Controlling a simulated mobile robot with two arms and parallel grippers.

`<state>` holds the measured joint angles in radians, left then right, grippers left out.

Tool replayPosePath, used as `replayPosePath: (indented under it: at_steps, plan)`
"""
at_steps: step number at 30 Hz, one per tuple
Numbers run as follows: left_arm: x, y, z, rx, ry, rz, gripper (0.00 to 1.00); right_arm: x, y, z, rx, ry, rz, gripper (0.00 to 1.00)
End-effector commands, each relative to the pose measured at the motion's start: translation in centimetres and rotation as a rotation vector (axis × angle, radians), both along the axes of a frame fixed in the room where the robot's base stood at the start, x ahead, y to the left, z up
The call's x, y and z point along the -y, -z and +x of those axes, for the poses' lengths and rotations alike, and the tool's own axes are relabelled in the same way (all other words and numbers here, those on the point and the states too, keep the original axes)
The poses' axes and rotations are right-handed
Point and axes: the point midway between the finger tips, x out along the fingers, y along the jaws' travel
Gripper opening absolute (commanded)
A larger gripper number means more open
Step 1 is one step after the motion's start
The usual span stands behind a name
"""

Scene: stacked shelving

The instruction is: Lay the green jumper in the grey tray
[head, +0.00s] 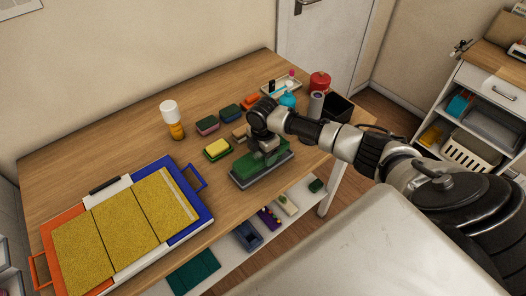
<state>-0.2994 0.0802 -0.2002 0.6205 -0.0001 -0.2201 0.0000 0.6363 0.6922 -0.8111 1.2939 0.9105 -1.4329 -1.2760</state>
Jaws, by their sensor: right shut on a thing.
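The grey tray (264,179) lies on the wooden table, near its front right edge. The green jumper (254,163) is a dark green patch at the tray, below my right gripper (268,148). My right gripper points down and is shut on the jumper. The fingertips are mostly hidden by the wrist, and I cannot tell whether the jumper rests fully on the tray floor. My left gripper is not in view.
A yellow-panelled board with blue and orange handles (189,231) covers the table's left. A white-capped bottle (172,120) and several sponges (217,149) stand behind the tray. A red canister (319,82) and black bin (336,107) stand right. A lower shelf holds dark green cloth (193,274).

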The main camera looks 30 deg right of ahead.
Motion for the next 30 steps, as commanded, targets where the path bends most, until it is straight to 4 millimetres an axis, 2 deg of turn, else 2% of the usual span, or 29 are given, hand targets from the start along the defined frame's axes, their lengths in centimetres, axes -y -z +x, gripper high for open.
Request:
replayPosePath:
  at_steps: [11,12,17,23,25,30]
  plan:
    - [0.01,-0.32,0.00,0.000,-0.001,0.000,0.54,-0.03,-0.01,0.01,0.000,0.000,0.000,0.40]
    - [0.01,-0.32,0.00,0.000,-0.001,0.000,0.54,-0.03,-0.01,0.01,0.000,0.000,0.000,0.67]
    - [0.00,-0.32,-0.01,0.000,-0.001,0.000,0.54,-0.02,-0.01,0.00,0.000,0.000,0.000,0.92]
    - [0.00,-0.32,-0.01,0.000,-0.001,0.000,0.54,-0.02,-0.01,0.00,0.000,0.000,0.000,0.94]
    - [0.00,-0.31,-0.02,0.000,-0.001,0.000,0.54,-0.02,0.01,-0.01,0.000,0.000,0.000,1.00]
    - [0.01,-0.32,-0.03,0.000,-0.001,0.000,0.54,-0.02,0.00,-0.01,0.000,0.000,0.000,1.00]
